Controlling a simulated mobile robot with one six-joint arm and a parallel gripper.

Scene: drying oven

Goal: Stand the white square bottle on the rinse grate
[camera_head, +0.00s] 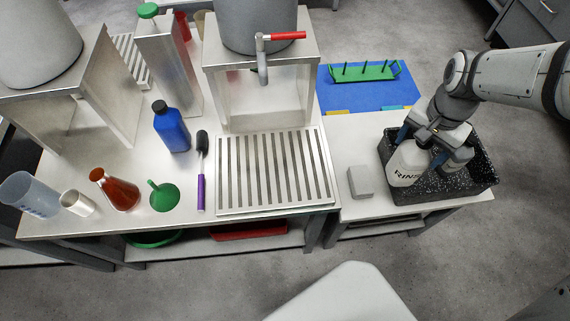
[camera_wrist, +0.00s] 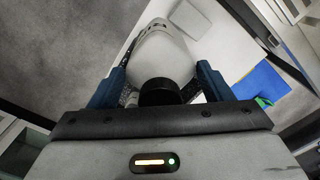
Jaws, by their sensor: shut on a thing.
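I cannot tell whether the bottle still touches the bin's floor. The rinse grate (camera_head: 275,170), a slatted metal panel, lies bare on the table at centre.
A grey block (camera_head: 360,182) stands between grate and bin. A tap with a red handle (camera_head: 288,36) overhangs the stand behind the grate. Left of the grate are a purple-handled brush (camera_head: 201,185), blue bottle (camera_head: 172,130), green funnel (camera_head: 163,196) and amber flask (camera_head: 118,192). A green rack (camera_head: 365,73) sits on a blue mat.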

